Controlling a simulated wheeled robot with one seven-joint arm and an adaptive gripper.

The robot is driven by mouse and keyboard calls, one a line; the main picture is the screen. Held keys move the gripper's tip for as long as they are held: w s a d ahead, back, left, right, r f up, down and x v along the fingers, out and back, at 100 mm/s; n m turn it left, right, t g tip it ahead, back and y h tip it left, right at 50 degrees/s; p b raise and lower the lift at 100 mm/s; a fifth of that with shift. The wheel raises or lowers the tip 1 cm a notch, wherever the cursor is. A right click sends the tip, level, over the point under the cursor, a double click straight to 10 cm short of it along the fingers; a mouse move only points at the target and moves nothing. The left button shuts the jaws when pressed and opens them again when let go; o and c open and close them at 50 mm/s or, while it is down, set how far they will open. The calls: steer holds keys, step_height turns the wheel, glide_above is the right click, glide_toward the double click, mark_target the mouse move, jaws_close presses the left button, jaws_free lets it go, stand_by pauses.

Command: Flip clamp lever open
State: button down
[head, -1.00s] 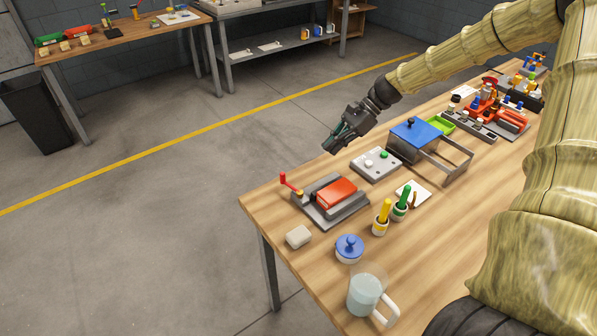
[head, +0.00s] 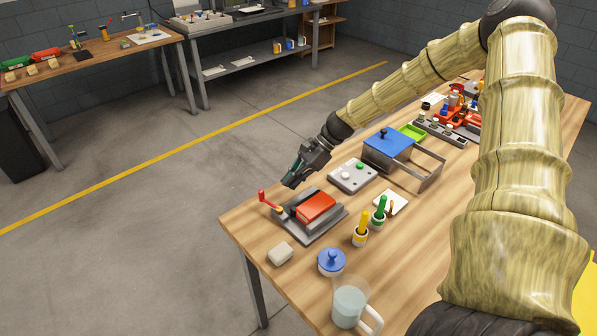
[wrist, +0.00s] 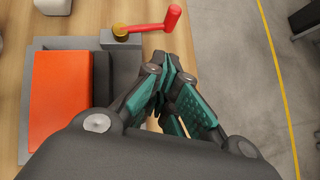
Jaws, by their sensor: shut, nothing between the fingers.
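The clamp is a grey base (head: 309,229) near the table's front left edge, with a red block (head: 316,207) on it. Its red lever (head: 268,200) stands at the base's left side, with an upright red knob. In the wrist view the lever (wrist: 150,27) runs sideways from a brass-coloured pivot (wrist: 120,32) to the knob (wrist: 173,17). My gripper (head: 290,183) is shut and empty, above the table edge just behind and right of the lever. In the wrist view its fingertips (wrist: 167,58) point toward the lever, apart from it in the picture.
A grey button panel (head: 353,176) and a blue-lidded box (head: 389,146) stand behind the clamp. A yellow-handled tool (head: 361,230), a green-handled tool (head: 379,212), a blue knobbed lid (head: 332,262), a glass mug (head: 349,303) and a pale block (head: 281,253) stand nearer. Open floor lies left.

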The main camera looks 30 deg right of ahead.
steer(key=shift+x, duration=0.85)
steer(key=shift+w+a+p, duration=0.2)
steer(key=shift+a+p, duration=0.25)
steer(key=shift+a, duration=0.55)
steer(key=shift+w+a+p, duration=0.15)
steer(key=shift+a+p, duration=0.3)
steer(key=shift+a, duration=0.55)
